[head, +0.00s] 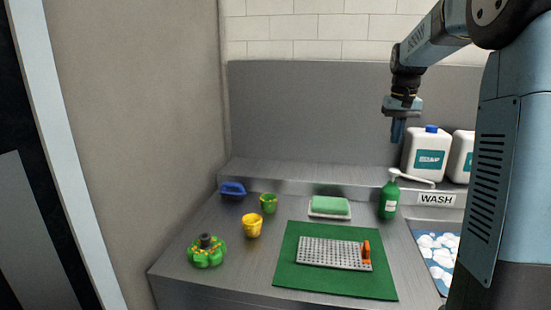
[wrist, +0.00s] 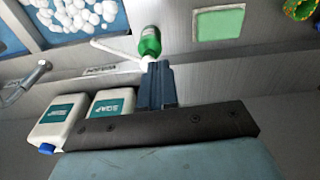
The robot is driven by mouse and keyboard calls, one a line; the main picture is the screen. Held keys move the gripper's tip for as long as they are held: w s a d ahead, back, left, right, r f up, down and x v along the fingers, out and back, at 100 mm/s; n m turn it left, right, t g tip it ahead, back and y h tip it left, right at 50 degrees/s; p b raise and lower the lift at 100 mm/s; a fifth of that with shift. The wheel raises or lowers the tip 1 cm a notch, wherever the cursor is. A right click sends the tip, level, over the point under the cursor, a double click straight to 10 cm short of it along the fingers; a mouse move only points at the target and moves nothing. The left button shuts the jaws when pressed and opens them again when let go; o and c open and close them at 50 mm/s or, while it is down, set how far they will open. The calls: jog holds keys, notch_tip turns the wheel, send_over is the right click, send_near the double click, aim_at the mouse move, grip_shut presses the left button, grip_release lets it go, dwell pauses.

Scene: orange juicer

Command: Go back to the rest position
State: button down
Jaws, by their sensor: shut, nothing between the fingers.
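My gripper (head: 397,131) is at the upper right of the head view, raised well above the counter and pointing down. Its fingers are together and hold nothing. In the wrist view my gripper (wrist: 161,70) shows at the middle with its blue fingers side by side. My gripper appears clear of the bottle and the counter.
White soap jugs (head: 427,153) stand on the right ledge by the WASH sign (head: 436,199). A green mat (head: 292,276) carries a perforated grey tray (head: 325,252) with an orange piece.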

jog(key=s+a+r+t, duration=0.15)
jog(key=s+a, duration=0.35)
jog(key=s, duration=0.5)
jog(key=s+a+f+t, duration=0.1)
jog(key=s+a+f, duration=0.1)
jog(key=s, duration=0.5)
jog(key=s+a+f+n+t, duration=0.1)
jog(key=s+a+f, duration=0.1)
jog(key=s, duration=0.6)
jog(key=s+a+f+t, duration=0.1)
jog(key=s+a+f, duration=0.1)
jog(key=s, duration=0.5)
jog(key=shift+s+a+n, duration=0.3)
jog(key=shift+a+n, duration=0.1)
jog(key=shift+a, duration=0.35)
